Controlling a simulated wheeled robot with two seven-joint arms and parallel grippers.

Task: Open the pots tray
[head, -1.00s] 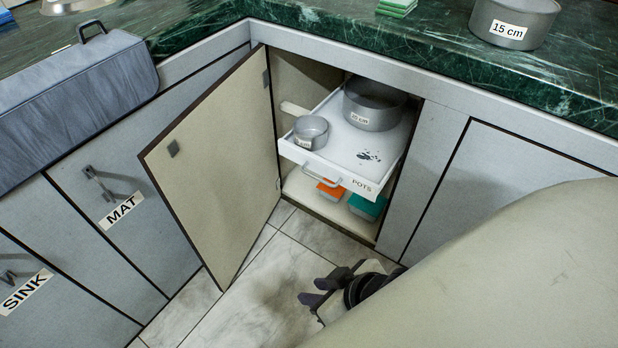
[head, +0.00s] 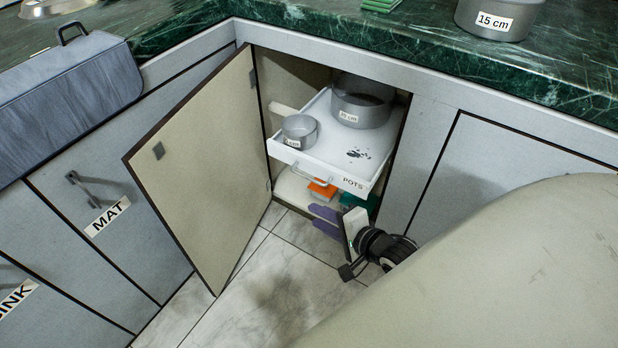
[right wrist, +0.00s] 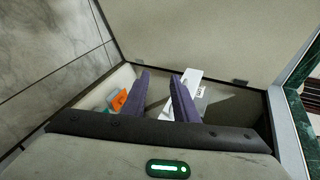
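The white pots tray (head: 325,155) is partly out of the open corner cabinet, with a "POTS" label on its front and a bar handle (head: 325,178). A small grey pot (head: 299,132) and a larger grey pot (head: 362,105) stand on it. My right gripper (head: 315,219), with purple fingers, is just below the tray front in the head view, apart from the handle. In the right wrist view its fingers (right wrist: 158,98) are spread with nothing between them, and part of the white tray (right wrist: 181,94) shows beyond them. My left gripper is out of view.
The cabinet door (head: 205,165) stands open left of the tray. Orange (head: 322,189) and green items lie on the shelf below. A green marble counter (head: 420,60) runs above. Closed doors flank the opening, and tiled floor (head: 265,300) lies in front.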

